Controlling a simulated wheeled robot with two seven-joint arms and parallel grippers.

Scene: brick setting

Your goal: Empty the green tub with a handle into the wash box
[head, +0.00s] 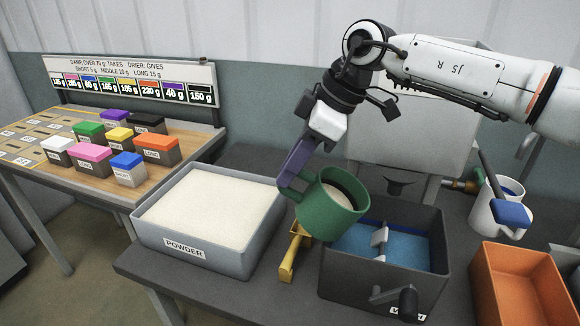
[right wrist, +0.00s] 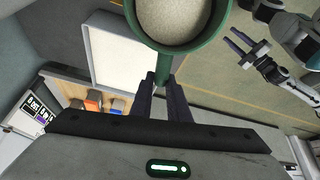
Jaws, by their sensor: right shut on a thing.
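The green tub (head: 328,207) hangs tilted over the left rim of the wash box, with pale powder inside. My right gripper (head: 292,178) is shut on its handle, at the tub's left. In the right wrist view the tub (right wrist: 183,58) shows its round mouth and powder, with the gripper fingers (right wrist: 164,84) at the handle. The dark wash box (head: 436,270) has a blue interior, a pale paddle and a black crank; its front label is partly hidden. My left gripper (right wrist: 243,47) shows small in the right wrist view, fingers apart and empty.
A grey powder box (head: 259,262) stands left of the tub, with a yellow stand (head: 291,257) between it and the wash box. An orange bin (head: 520,285) and a white jug (head: 486,216) with a blue-headed tool stand at the right. Coloured blocks sit on the left table.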

